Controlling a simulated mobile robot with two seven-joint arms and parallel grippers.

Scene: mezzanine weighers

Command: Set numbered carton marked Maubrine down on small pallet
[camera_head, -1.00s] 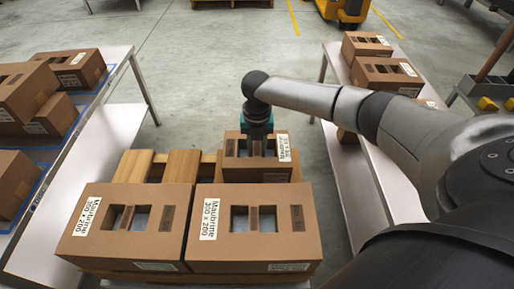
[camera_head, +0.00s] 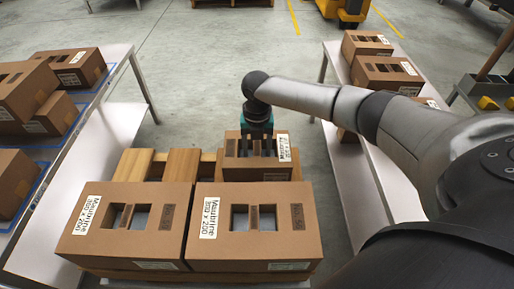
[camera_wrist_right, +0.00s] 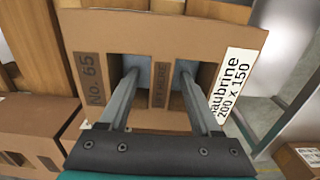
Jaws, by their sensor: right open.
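The small numbered carton (camera_head: 240,172) is brown with a white Maubrine label. It rests on the far right part of the small wooden pallet (camera_head: 183,165), behind a large carton. In the right wrist view the carton (camera_wrist_right: 118,36) shows "No. 65", two square top openings and the label "aubrine 200 x 150", its first letter cut off. My right gripper (camera_head: 257,150) is over the carton with its fingers apart. In the wrist view the gripper (camera_wrist_right: 157,78) has one finger at each opening, either side of the middle strip, clear of it. My left gripper is out of view.
Two large Maubrine cartons (camera_head: 122,248) (camera_head: 255,254) fill the pallet's near half. Bare slats lie left of the small carton. Several cartons stand on the left table (camera_head: 112,135) and on the right table (camera_head: 395,196). Open floor lies behind the pallet.

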